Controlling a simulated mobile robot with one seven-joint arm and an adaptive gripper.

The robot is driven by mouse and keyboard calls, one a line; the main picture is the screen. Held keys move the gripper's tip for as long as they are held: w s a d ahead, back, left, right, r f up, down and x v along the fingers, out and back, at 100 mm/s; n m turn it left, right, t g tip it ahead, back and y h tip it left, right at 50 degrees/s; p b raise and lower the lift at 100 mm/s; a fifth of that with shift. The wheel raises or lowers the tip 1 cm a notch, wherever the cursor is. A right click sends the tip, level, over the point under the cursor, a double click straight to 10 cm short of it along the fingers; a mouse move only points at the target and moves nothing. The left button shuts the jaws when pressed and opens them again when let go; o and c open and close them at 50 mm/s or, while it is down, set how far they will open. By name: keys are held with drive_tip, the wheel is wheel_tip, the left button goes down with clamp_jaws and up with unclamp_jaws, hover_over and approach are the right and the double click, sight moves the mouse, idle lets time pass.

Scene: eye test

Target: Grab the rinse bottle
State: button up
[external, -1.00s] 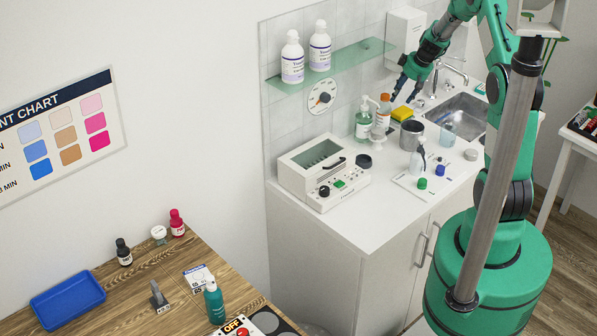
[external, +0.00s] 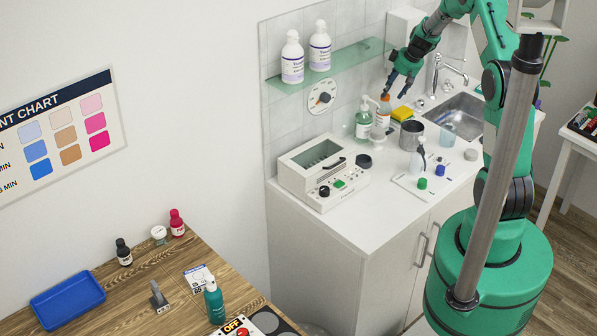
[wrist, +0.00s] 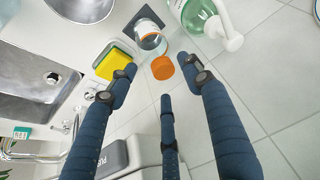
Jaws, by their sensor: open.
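A clear bottle with an orange cap (external: 383,119) and a white label stands upright on the counter, beside a green pump bottle (external: 363,123). It is probably the rinse bottle, though its label is too small to read. My gripper (external: 397,92) is open and empty, with its fingers just above and beside the orange cap. In the wrist view the orange cap (wrist: 162,68) lies between the fingertips (wrist: 163,84), and the clear bottle body (wrist: 150,38) shows beyond it. I see no contact.
The pump bottle (wrist: 205,18) stands close on one side and the yellow sponge (wrist: 112,62) on the other. A metal cup (external: 412,134) and a nozzle bottle (external: 417,160) stand nearer the counter's front. The glass shelf (external: 335,62) is at the left and the sink (external: 462,112) at the right.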

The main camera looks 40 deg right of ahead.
sight(381, 101)
drive_tip(key=shift+w+x, duration=0.15)
drive_tip(key=shift+x, duration=0.75)
drive_tip(key=shift+w+x, duration=0.2)
drive_tip(key=shift+x, duration=0.65)
drive_tip(key=shift+r, duration=0.15)
clamp_jaws()
